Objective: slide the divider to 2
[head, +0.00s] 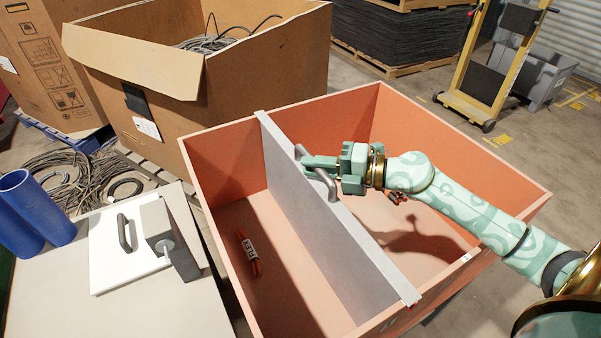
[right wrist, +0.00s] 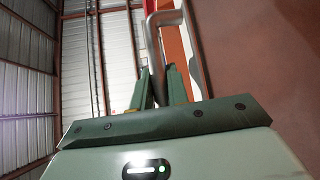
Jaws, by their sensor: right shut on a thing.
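The grey divider (head: 330,225) stands upright across the orange bin (head: 222,245) and splits it into a left and a right compartment. A bent metal handle (head: 327,184) sticks out from the divider's right face. My right gripper (head: 312,165) reaches in from the right and is shut on this handle. In the right wrist view, the fingers (right wrist: 160,92) close around the grey handle (right wrist: 153,45). I see no number marks clearly enough to read. My left gripper is not in view.
A small red piece with a label (head: 249,251) lies in the left compartment. Small orange-brown pieces (head: 397,197) lie in the right one. A table (head: 105,310) at left bears a white board (head: 110,262) and blue cylinders (head: 38,205). A cardboard box (head: 260,85) stands behind.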

